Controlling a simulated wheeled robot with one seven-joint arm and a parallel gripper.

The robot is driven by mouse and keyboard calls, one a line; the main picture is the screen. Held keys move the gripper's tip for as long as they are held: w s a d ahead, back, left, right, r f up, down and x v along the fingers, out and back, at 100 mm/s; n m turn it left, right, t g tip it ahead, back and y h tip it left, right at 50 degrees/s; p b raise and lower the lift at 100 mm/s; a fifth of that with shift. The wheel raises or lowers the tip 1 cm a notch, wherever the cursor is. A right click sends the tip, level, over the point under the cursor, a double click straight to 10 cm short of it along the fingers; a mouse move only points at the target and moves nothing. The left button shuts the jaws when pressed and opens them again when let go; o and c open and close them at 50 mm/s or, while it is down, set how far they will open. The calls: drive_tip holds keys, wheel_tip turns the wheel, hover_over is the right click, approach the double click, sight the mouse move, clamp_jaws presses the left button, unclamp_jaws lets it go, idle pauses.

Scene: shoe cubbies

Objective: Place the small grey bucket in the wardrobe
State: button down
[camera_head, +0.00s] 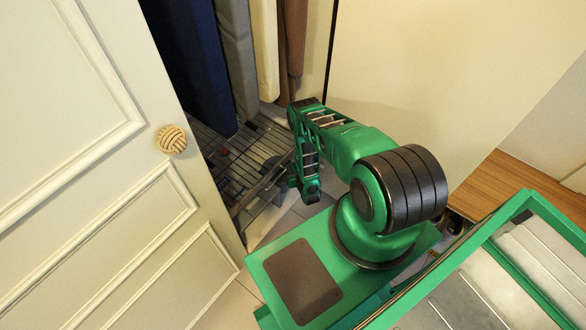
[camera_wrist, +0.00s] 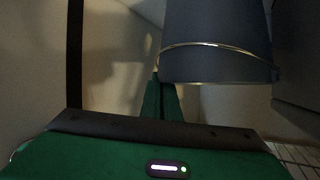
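The small grey bucket (camera_wrist: 215,40) fills the upper middle of the wrist view, with its thin wire handle across it near the wide end. My gripper (camera_wrist: 160,78) shows as green fingers close together, their tips at the bucket's left rim. They look shut on it, though the tips are partly hidden. In the head view my arm reaches into the open wardrobe (camera_head: 232,140), low over its wire shelf.
The white wardrobe door (camera_head: 95,150) with a round woven knob (camera_head: 171,139) stands open at the left. Long clothes (camera_head: 192,60) hang at the back, above the wire shelf. A pale wall panel (camera_head: 440,70) is right of the opening, and a wooden bench (camera_head: 500,185) stands at the right.

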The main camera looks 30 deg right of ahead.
drive_tip(key=c, duration=2)
unclamp_jaws()
drive_tip(key=v, duration=1.2)
